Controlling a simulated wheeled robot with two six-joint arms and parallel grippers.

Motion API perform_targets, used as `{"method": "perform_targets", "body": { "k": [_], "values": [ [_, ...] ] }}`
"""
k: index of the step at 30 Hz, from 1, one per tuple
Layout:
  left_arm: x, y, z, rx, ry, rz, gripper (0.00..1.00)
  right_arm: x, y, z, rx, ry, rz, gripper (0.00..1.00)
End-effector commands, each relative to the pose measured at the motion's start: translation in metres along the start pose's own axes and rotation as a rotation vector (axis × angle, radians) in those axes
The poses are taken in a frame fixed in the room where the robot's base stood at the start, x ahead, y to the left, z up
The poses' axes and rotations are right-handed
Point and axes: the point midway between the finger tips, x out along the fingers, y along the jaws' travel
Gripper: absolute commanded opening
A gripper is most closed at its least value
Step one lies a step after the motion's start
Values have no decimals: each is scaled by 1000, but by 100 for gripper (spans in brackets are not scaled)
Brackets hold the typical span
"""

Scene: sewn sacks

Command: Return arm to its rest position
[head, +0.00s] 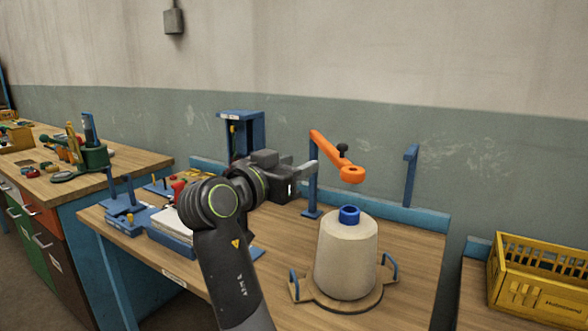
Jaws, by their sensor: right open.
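An orange swing arm (331,156) is mounted on top of a blue post (311,187) and has a black knob on it. Its ringed end hangs above a cream thread cone (345,255) with a blue core, apart from it. My right gripper (312,179) is open beside the blue post, left of the knob and below the upper end of the orange arm. Whether its fingers touch the post cannot be told. My left gripper is out of view.
A second blue post (411,175) stands at the back right of the table (410,275). A blue stand (242,140), stacked sheets and small tools are at the left. The cone sits on a wooden base (335,300) with blue handles. A yellow crate (540,285) is far right.

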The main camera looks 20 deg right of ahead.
Motion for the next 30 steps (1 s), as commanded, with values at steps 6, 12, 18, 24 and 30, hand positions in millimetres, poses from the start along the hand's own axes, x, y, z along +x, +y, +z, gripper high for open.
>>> {"method": "perform_targets", "body": {
  "k": [6,12,18,24,30],
  "values": [
    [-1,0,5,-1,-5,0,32,-1,0,0,1,0,-1,43],
    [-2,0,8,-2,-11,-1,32,0,0,-1,1,0,-1,43],
    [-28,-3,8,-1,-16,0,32,0,0,-29,1,1,-1,43],
    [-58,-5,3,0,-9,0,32,0,0,-60,1,0,-1,43],
    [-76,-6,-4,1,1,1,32,0,0,-80,1,0,-1,43]
  ]
}}
